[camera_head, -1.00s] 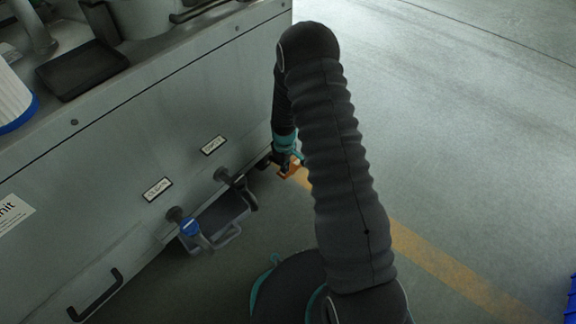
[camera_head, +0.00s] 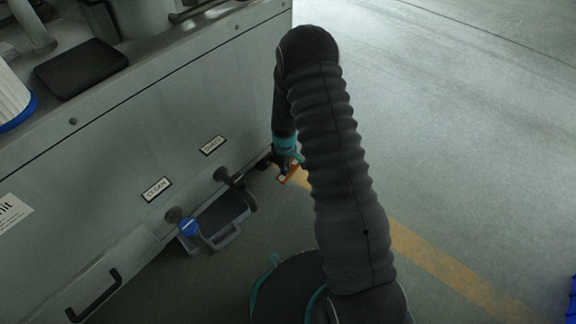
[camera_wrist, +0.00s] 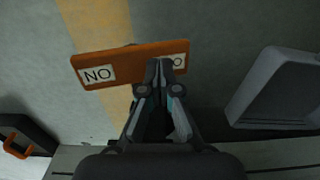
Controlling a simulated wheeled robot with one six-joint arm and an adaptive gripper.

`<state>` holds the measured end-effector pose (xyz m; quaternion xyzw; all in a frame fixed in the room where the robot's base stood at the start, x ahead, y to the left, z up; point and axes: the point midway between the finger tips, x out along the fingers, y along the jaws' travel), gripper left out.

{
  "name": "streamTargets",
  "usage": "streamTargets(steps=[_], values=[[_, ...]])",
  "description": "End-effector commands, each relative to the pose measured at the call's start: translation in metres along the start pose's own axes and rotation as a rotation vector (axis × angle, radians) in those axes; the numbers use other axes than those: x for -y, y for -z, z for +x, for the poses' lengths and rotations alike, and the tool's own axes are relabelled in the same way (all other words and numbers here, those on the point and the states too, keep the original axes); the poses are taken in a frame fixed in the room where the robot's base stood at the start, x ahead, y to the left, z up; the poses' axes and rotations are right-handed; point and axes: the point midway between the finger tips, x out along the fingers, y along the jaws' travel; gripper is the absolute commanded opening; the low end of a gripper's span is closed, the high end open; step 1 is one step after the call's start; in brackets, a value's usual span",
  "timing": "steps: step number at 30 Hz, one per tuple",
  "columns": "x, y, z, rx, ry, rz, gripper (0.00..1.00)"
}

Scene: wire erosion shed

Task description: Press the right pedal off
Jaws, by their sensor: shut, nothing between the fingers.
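An orange plate (camera_head: 289,175), apparently a pedal, sits low by the right end of the grey cabinet. In the wrist view the orange plate (camera_wrist: 97,74) carries white labels; the left one reads "NO" and the right one is partly hidden. My gripper (camera_wrist: 160,66) is shut and empty, its fingertips overlapping the right half of the plate. In the head view my gripper (camera_head: 287,163) points down at the plate, partly behind my arm. I cannot tell whether the fingertips touch it.
The cabinet front carries a blue-ended lever (camera_head: 189,227) under a "CLEAN" label (camera_head: 157,189) and a black-ended lever (camera_head: 236,180). A grey tray (camera_wrist: 280,90) lies beneath. A black part with an orange loop (camera_wrist: 17,147) is at lower left. Open floor lies right.

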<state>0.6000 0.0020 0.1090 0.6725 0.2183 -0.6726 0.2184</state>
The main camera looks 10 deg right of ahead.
Motion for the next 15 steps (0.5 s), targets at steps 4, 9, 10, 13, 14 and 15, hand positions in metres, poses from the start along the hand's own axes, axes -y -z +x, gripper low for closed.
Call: streamTargets(steps=[4, 9, 10, 13, 14, 15], values=[[0.000, 0.000, -0.005, 0.000, 0.000, -0.001, 0.00], [0.001, 0.001, -0.017, 0.000, 0.000, -0.001, 0.00], [0.001, 0.001, -0.019, 0.000, 0.000, -0.001, 0.00], [0.000, 0.001, -0.026, -0.001, 0.000, -0.001, 0.00], [0.000, 0.001, -0.028, -0.001, 0.000, -0.001, 0.00], [0.000, 0.001, -0.031, -0.001, 0.000, -0.001, 0.00]])
